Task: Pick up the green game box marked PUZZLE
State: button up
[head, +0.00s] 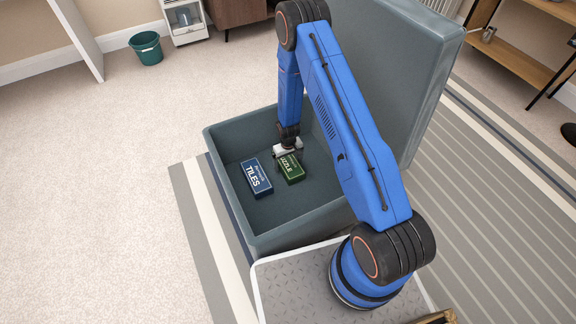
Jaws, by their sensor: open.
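The green game box (292,171) lies flat on the floor of a grey-green open chest (222,143). The letters "UZZLE" show on its top; the left end of the word is covered or cut off. My gripper (285,152) is inside the chest, pointing down at the far edge of the green box. It is open. Its fingertips are small and partly hidden, so I cannot tell whether they touch the box or reach around it.
A blue box marked TILES (257,178) lies just left of the green box, with a narrow gap between. The chest walls surround both boxes, and its raised lid (405,70) stands at the right behind my arm. A green bucket (146,48) stands far off on the carpet.

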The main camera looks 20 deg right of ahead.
jog(key=c, duration=1.5)
jog(key=shift+r, duration=0.15)
